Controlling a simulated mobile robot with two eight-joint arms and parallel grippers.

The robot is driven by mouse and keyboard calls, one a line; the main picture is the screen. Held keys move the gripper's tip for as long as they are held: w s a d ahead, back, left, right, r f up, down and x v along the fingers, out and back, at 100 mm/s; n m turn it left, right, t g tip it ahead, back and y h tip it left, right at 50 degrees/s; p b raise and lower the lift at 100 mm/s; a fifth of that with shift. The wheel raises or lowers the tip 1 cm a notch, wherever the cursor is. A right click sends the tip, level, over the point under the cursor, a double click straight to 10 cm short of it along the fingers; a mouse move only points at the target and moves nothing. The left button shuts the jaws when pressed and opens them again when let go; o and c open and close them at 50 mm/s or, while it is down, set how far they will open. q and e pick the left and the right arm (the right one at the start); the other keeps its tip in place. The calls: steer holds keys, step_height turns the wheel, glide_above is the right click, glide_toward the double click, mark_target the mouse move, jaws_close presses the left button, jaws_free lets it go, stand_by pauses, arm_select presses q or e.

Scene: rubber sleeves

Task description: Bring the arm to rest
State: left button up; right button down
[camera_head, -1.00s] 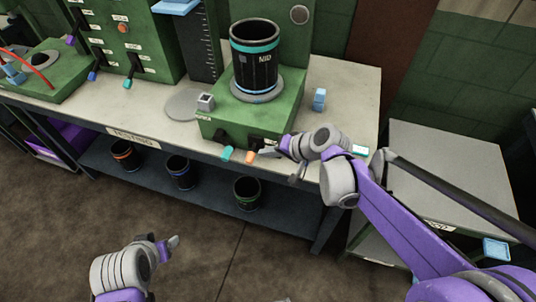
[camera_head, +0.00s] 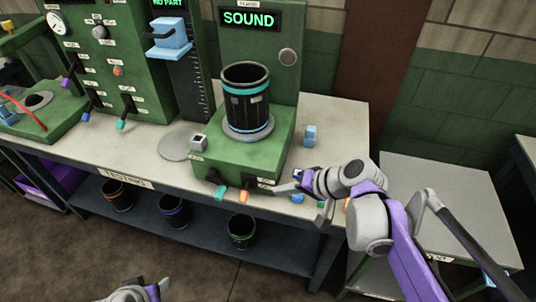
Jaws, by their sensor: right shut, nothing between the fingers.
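My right gripper (camera_head: 288,187) is shut and empty. It is just right of the orange-tipped lever (camera_head: 243,196) on the front of the green tester (camera_head: 257,160), apart from it, near the table's front edge. A teal-tipped lever (camera_head: 220,193) is beside the orange one. A black rubber sleeve (camera_head: 246,103) with blue bands stands upright on the tester's round grey plate. The screen (camera_head: 249,20) behind it reads SOUND. My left gripper (camera_head: 152,289) shows only in part at the bottom edge; its opening is unclear.
The pale table (camera_head: 345,120) has a flat grey disc (camera_head: 182,145) and a small blue block (camera_head: 310,136). Several bins, including a green-banded one (camera_head: 241,232), stand on the lower shelf. A grey side table (camera_head: 440,195) is at right, behind my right arm.

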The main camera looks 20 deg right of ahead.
steer(key=s+f+n+g+h, duration=0.1)
steer(key=s+f+n+h, duration=0.4)
steer(key=s+f, duration=0.3)
steer(key=shift+s+a+f+h, duration=0.2)
steer(key=shift+s+h, duration=0.4)
steer(key=shift+s, duration=0.65)
